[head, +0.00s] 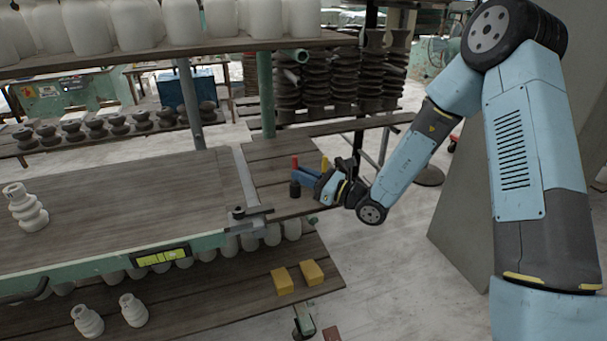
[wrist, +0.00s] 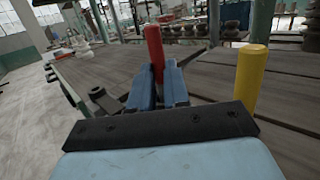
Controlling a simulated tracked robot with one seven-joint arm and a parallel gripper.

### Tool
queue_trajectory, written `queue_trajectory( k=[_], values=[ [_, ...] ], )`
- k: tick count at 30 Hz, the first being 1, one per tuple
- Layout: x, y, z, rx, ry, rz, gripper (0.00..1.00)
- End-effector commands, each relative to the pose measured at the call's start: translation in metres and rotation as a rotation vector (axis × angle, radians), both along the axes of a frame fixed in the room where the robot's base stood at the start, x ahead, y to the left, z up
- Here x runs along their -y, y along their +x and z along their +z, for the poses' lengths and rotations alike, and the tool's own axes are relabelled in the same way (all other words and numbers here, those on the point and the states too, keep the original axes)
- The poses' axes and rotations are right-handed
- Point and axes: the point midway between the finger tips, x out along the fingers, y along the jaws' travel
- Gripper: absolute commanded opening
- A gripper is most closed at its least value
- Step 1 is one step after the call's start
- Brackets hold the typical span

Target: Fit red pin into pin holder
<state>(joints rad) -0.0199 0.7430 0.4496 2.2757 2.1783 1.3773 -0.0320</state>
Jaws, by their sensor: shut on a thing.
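The red pin (head: 295,162) stands roughly upright at the tip of my gripper (head: 304,176). In the wrist view the red pin (wrist: 154,48) rises between the blue fingers (wrist: 158,88), which are shut on it. Its lower end is hidden by the fingers. A small black cylinder (head: 295,189), which looks like the pin holder, shows just below the fingers in the head view. I cannot tell whether the red pin touches it or is inside it. The holder is not clearly visible in the wrist view.
A yellow pin (head: 324,164) stands upright just behind my gripper; it also shows at right in the wrist view (wrist: 250,76). A metal clamp (head: 250,212) sits at the bench corner. Yellow blocks (head: 298,277) lie on the lower shelf. The wooden bench top (head: 130,215) is mostly clear.

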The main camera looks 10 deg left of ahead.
Motion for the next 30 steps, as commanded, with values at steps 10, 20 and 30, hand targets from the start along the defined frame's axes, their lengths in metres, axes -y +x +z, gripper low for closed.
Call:
queue_trajectory(
  k=[10,20,30],
  values=[
    [0.0,0.0,-0.007,0.0,0.001,0.0,0.0],
    [0.0,0.0,-0.014,-0.001,0.001,0.0,0.0],
    [0.0,0.0,-0.016,0.0,0.001,0.0,0.32]
  ],
)
